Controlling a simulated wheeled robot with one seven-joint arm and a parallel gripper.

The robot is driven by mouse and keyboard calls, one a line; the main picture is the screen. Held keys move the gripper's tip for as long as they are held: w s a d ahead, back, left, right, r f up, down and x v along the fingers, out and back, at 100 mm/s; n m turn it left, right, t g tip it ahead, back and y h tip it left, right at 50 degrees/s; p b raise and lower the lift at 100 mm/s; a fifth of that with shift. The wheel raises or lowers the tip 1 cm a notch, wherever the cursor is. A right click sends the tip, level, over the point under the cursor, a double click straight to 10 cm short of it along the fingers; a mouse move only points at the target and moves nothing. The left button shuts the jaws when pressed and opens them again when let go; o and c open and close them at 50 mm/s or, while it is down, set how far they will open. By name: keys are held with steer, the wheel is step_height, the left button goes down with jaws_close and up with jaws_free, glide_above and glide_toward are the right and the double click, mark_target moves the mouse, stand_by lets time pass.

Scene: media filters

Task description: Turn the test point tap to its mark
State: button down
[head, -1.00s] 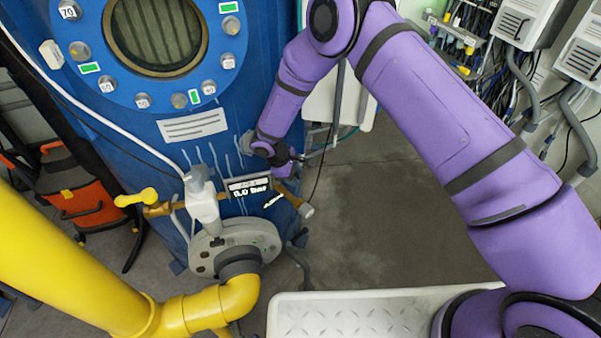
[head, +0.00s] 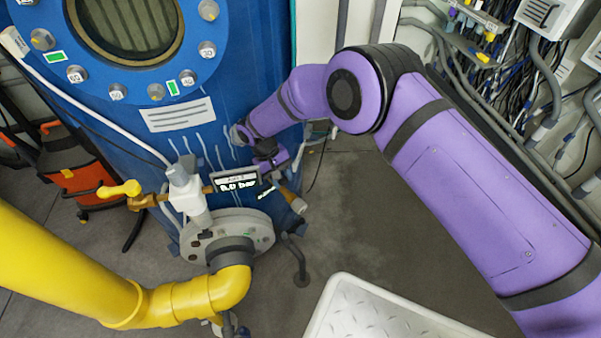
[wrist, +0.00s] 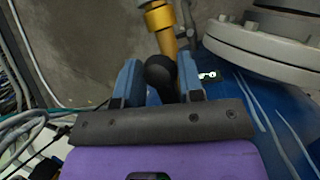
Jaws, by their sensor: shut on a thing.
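The test point tap's black rounded knob (wrist: 160,72) sits on a brass fitting (wrist: 164,36) in the wrist view. My gripper's two blue fingers (wrist: 160,82) stand on either side of the knob, shut on it. A small white mark (wrist: 208,76) shows on the blue surface just right of the fingers. The white marking (head: 266,192) is just right of the display. The knob is hidden there.
A blue vessel (head: 225,110) with a round window stands behind. A yellow handle (head: 120,188) is left on the brass line. A thick yellow pipe (head: 70,265) meets a grey flange (head: 205,240) below. A white tread plate (head: 375,312) is at the front; cables hang right.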

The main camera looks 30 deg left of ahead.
steer(key=shift+s+a+m, duration=0.1)
steer(key=shift+s+m, duration=0.05)
steer(key=shift+m, duration=0.15)
stand_by(0.4)
steer(key=c, duration=0.8)
jaws_free()
steer(key=shift+o, duration=0.2)
